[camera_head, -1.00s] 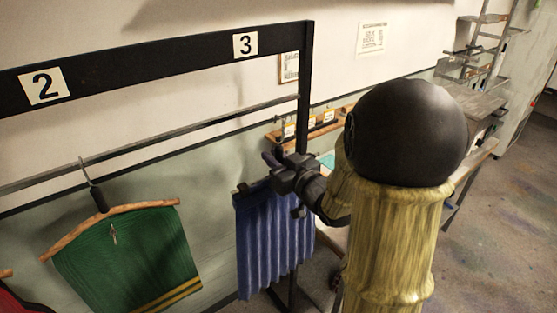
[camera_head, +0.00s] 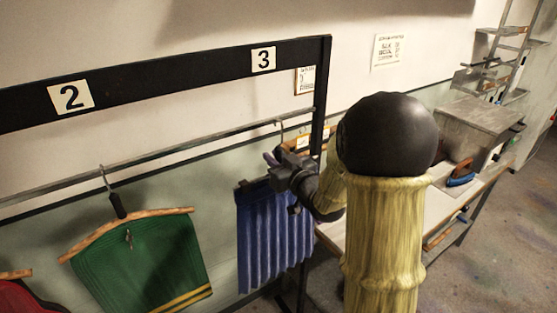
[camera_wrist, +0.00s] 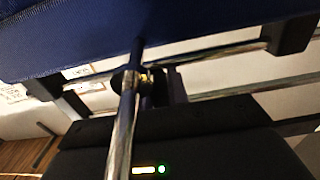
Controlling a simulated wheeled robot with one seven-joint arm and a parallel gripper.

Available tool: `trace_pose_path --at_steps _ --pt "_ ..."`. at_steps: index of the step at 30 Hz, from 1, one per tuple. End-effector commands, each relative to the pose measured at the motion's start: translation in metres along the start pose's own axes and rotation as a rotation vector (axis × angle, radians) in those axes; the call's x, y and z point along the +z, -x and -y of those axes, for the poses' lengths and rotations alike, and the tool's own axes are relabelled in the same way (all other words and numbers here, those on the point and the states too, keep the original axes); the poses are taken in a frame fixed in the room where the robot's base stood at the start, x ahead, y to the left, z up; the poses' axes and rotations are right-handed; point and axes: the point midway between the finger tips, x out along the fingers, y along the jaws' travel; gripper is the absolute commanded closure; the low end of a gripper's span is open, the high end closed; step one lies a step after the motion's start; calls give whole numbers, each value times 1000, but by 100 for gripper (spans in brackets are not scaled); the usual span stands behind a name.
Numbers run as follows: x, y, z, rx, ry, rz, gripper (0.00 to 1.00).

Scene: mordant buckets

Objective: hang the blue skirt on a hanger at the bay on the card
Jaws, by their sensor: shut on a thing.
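The blue skirt (camera_head: 272,232) hangs from its hanger below bay 3 in the head view. My gripper (camera_head: 285,172) is shut at the top of that hanger, whose hook (camera_head: 281,127) rises to the height of the rail (camera_head: 200,150). I cannot tell whether the hook rests on the rail. In the wrist view, the skirt's dark blue cloth (camera_wrist: 90,35) fills the top, and a metal rod, apparently the hanger's stem (camera_wrist: 123,125), runs through the middle. Number plates 2 (camera_head: 72,97) and 3 (camera_head: 263,59) are on the black beam. The small card (camera_head: 305,80) beside the post is unreadable.
A green skirt (camera_head: 145,262) hangs on a wooden hanger below bay 2, and a red garment (camera_head: 25,297) shows at the lower left. The black post (camera_head: 318,110) stands close right of my gripper. A bench with a metal box (camera_head: 478,130) stands at the right.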

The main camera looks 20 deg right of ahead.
Motion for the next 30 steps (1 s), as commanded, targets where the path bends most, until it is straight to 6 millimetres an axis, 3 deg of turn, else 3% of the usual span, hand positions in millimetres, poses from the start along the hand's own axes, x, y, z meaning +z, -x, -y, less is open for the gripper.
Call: trace_pose_path --at_steps 30 --pt "-2 -65 0 0 0 -2 100"
